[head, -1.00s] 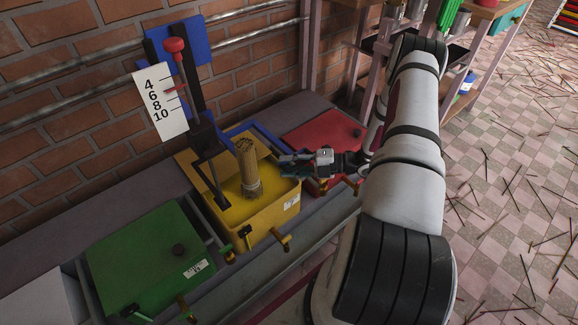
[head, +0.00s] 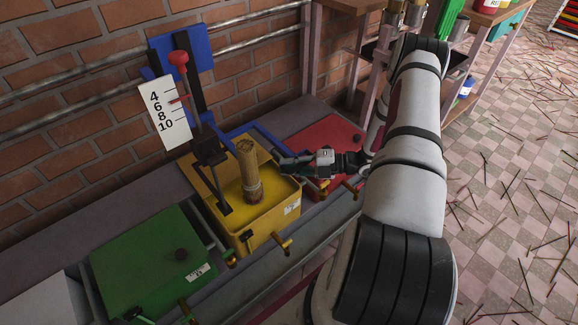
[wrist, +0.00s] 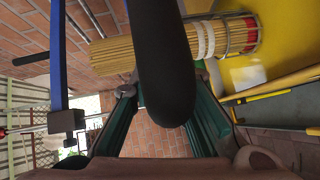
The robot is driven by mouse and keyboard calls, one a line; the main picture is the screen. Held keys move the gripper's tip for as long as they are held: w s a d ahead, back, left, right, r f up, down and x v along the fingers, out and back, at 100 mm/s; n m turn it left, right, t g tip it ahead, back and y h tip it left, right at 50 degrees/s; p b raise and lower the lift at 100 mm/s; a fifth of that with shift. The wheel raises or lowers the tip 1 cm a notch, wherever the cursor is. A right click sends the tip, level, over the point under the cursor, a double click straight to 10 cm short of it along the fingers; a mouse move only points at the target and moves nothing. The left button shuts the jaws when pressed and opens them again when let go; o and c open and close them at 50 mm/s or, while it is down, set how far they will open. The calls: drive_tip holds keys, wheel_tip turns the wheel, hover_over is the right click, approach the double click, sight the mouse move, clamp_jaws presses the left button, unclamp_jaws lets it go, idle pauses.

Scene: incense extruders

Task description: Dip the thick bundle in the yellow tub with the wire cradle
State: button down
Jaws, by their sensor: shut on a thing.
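The thick bundle (head: 247,160) of tan sticks stands nearly upright in the yellow tub (head: 272,226), its lower end at the yellow contents. In the wrist view the bundle (wrist: 112,55) has white bands, and its banded end sits inside the wire cradle (wrist: 243,36). My gripper (head: 290,161) is at the tub's right rim, beside the bundle and not on it. It is shut on a dark rounded handle (wrist: 165,85), which fills the middle of the wrist view. How the handle joins the cradle is hidden.
A green lidded tub (head: 150,262) is at left, a red one (head: 318,142) at right. A blue bar (head: 262,131) passes behind the yellow tub. Sticks litter the floor.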

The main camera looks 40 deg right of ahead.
wheel_tip(320, 180, up, 12)
drive_tip(key=p, duration=0.8)
drive_tip(key=shift+s+r+p, duration=0.2)
drive_tip(key=shift+s+p, duration=0.05)
drive_tip(key=shift+p, duration=0.15)
drive_tip(key=c, duration=1.6)
unclamp_jaws()
drive_tip(key=shift+c, duration=0.2)
drive_tip(key=shift+w, duration=0.1)
drive_tip(key=shift+d+r, duration=0.1)
drive_tip(key=v, duration=1.2)
